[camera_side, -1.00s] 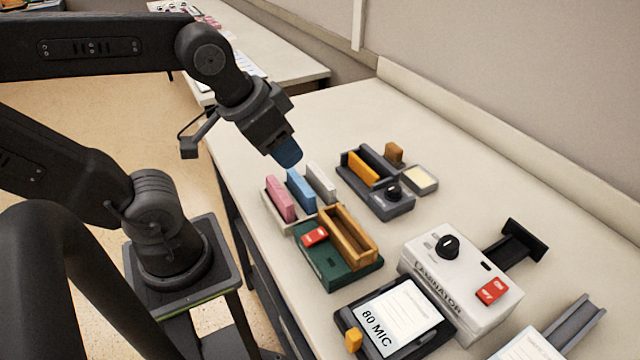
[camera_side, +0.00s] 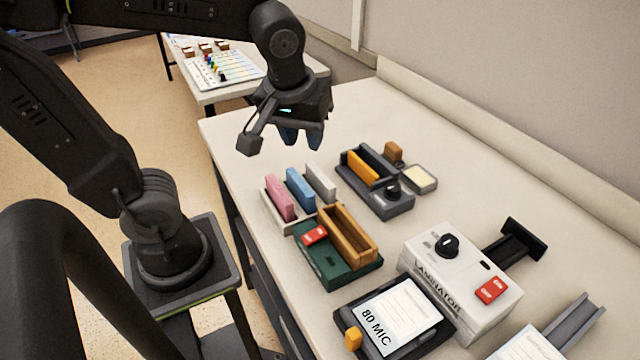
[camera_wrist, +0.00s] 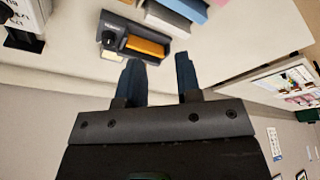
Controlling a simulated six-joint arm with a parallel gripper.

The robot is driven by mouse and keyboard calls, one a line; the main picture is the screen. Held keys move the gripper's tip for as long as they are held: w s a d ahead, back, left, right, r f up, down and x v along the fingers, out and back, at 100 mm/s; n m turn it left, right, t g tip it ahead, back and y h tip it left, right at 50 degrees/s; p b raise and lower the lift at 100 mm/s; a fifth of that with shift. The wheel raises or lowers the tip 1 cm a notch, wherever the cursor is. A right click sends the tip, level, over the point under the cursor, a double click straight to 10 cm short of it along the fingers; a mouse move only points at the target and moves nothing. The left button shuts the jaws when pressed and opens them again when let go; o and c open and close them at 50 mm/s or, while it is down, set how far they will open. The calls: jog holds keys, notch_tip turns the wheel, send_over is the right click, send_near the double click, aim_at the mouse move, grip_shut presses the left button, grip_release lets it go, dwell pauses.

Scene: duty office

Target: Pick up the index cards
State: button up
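Pink (camera_side: 280,198), blue (camera_side: 300,188) and white (camera_side: 321,181) upright card-like stacks stand side by side in a light holder (camera_side: 273,217) near the table's left edge. I cannot tell which of them are the index cards. My gripper (camera_side: 300,139) is above and behind them in the side view, pointing down, apart from everything. In the wrist view its two dark blue fingers (camera_wrist: 158,65) are spread with nothing between them. The blue stack (camera_wrist: 190,9) and white stack (camera_wrist: 169,20) show at that view's top edge, partly cut off.
A dark grey device with a knob (camera_side: 389,204) holds an orange block (camera_side: 363,168). A brown block (camera_side: 394,152) and a pale pad (camera_side: 418,178) lie beside it. A green base (camera_side: 338,272) carries a wooden box. A laminator (camera_side: 460,281) stands right.

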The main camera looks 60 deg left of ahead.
jog(key=w+f+n+g+y, duration=0.2)
jog(key=w+n, duration=0.3)
jog(key=n, duration=0.5)
send_near(320, 173)
jog(key=shift+g+y, duration=0.4)
jog(key=x, duration=0.5)
jog(key=shift+w+d+f, duration=0.2)
jog(key=shift+w, duration=0.05)
jog(key=shift+x, duration=2.55)
jog(key=shift+w+d+f, duration=0.1)
jog(key=shift+w+f, duration=0.05)
jog(key=shift+f, duration=0.15)
jog(key=shift+c, duration=0.2)
grip_shut()
